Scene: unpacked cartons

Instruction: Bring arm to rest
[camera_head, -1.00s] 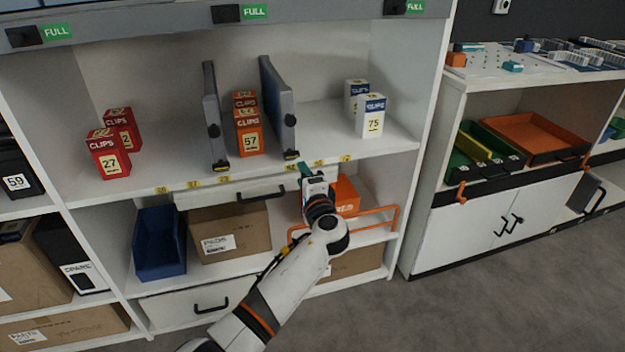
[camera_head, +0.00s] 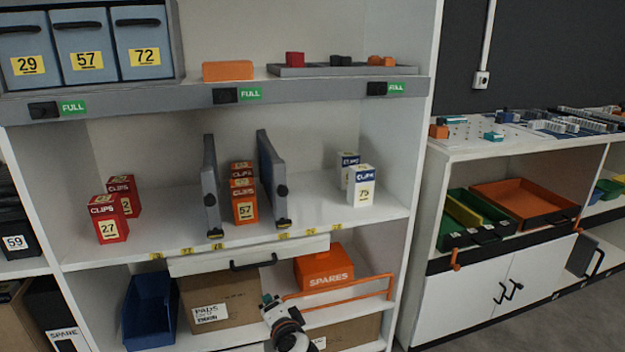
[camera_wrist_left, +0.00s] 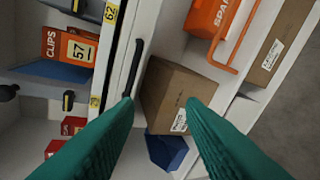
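My left gripper (camera_head: 268,299) shows at the bottom middle of the head view, in front of the lower shelf and just right of a cardboard box. In the left wrist view its two green fingers (camera_wrist_left: 159,101) are spread apart with nothing between them. A cardboard box (camera_wrist_left: 175,90) and a drawer handle (camera_wrist_left: 133,68) lie beyond the fingers. Most of the left arm is below the head view's edge. My right gripper is in neither view.
A white drawer (camera_head: 215,262) juts out slightly above the lower shelf. An orange SPARES box (camera_head: 325,265) stands behind an orange rail (camera_head: 350,287). A blue bin (camera_head: 150,310) is at left. CLIPS boxes (camera_head: 243,207) and grey dividers (camera_head: 211,185) fill the middle shelf.

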